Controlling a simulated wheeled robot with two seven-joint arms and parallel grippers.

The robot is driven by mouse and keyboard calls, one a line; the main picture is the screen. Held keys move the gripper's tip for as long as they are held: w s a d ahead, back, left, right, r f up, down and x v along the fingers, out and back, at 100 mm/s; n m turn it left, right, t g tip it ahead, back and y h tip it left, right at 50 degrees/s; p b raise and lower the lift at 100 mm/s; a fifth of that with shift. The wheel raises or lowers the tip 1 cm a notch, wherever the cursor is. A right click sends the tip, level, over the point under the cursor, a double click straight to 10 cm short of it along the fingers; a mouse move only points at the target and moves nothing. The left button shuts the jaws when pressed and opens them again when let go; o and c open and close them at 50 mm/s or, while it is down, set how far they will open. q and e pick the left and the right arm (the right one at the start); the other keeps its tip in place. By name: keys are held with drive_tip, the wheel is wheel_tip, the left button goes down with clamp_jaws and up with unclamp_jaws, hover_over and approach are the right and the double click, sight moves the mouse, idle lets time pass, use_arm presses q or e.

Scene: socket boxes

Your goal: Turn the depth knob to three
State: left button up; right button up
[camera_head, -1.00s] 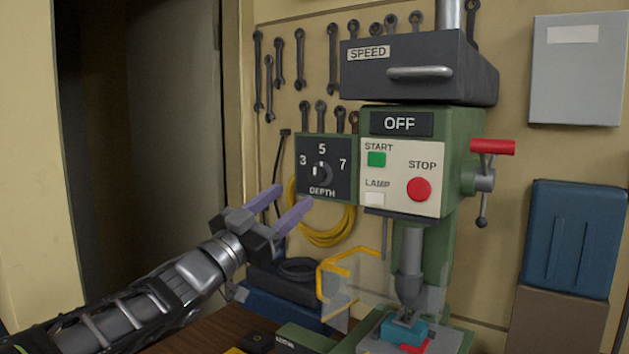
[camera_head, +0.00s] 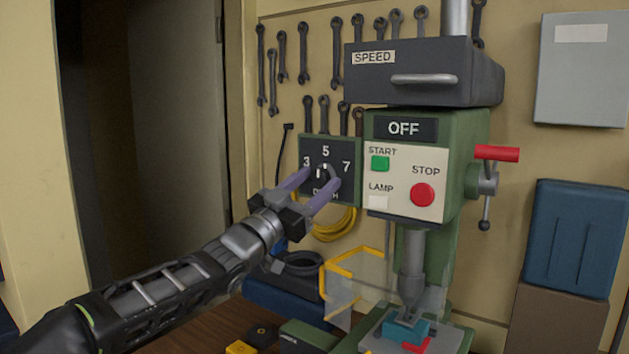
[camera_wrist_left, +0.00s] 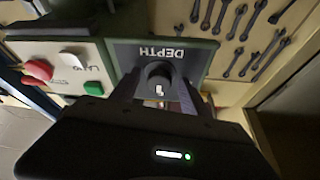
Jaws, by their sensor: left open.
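The black depth knob (camera_wrist_left: 159,75) sits on a dark panel (camera_head: 349,149) marked 3, 5, 7 and DEPTH. Its white mark seems to point up, roughly toward the 5. My left gripper (camera_head: 322,179) is open at the panel, its two purple fingers either side of the knob. In the wrist view, where the panel appears upside down, the knob shows between the fingers of my left gripper (camera_wrist_left: 160,88). I cannot tell whether they touch it. The numbers are hidden in that view. My right gripper is not in view.
The green drill press (camera_head: 443,245) has a START button (camera_head: 380,163), a red STOP button (camera_head: 423,195) and a sign reading OFF (camera_head: 405,128). A clear guard with a yellow frame (camera_head: 352,264) stands below the panel. Wrenches (camera_head: 336,53) hang behind.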

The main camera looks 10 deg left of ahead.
use_arm(q)
clamp_jaws()
idle(0.5)
